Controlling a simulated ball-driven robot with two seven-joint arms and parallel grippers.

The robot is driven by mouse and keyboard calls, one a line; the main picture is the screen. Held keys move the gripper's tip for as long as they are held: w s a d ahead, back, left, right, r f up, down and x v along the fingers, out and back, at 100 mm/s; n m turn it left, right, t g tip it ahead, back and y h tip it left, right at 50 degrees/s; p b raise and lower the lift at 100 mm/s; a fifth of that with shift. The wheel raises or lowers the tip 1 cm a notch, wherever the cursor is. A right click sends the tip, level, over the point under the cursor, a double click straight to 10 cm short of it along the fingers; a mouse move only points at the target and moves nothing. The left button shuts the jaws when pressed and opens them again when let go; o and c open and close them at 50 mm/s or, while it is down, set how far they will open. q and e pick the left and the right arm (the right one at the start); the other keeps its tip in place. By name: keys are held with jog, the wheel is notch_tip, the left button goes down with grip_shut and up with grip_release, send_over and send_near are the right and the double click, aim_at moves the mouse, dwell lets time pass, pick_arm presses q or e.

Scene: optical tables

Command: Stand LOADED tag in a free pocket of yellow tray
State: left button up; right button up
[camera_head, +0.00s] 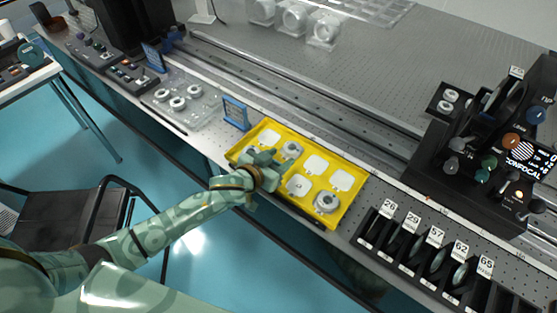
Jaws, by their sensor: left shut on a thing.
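The yellow tray (337,217) lies on the optical table at the middle of the head view. Several of its pockets show pale square floors, and a ring-shaped mount (327,202) sits in its near right pocket. Another ring-shaped piece (292,149) is in the far row, and a small pale piece (298,185) in the near row. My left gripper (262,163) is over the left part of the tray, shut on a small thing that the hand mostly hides. I take it for the LOADED tag, but no lettering can be read. My right gripper is not in view.
A blue-framed stand (235,113) stands just behind the tray's left corner. A clear tray with rings (178,104) is farther left. A black numbered rack (424,257) lies to the right, and a dark instrument (480,160) behind it. A rail (300,105) runs behind the tray.

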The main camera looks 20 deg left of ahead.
pick_arm(q)
jog(key=shift+r, duration=0.1)
jog(key=o, duration=1)
jog(key=shift+c, duration=0.2)
